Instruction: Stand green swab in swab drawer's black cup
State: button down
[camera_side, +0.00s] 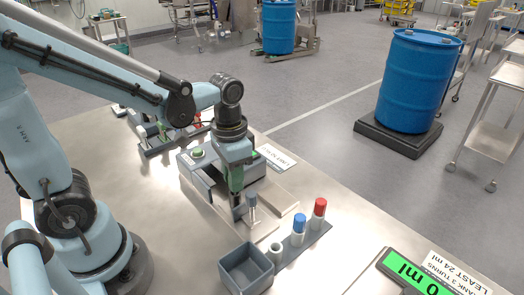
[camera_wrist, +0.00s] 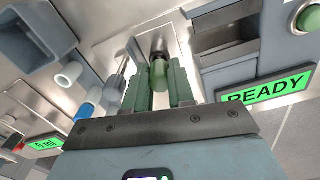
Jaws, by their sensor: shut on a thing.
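My gripper (camera_side: 238,198) points down beside the grey machine, and its green fingers also show in the wrist view (camera_wrist: 159,88). It is shut on the green swab (camera_wrist: 160,77), a green piece between the two fingers. At the far end of the swab is a dark round piece (camera_wrist: 158,47); I cannot tell whether it is the black cup or part of the swab. An open grey compartment (camera_wrist: 225,50), perhaps the swab drawer, lies right of the fingers in the wrist view. The swab's lower end is hidden in the side view.
A grey knob on a thin post (camera_side: 251,199) stands close to the fingers. A rack (camera_side: 309,240) holds a blue-capped and a red-capped tube, beside an open grey bin (camera_side: 236,282). The READY display (camera_wrist: 265,92) is on the machine side.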

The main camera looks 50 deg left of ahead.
jog(key=shift+f, duration=0.8)
jog(key=c, duration=0.9)
grip_release()
jog(key=shift+r, duration=6.05)
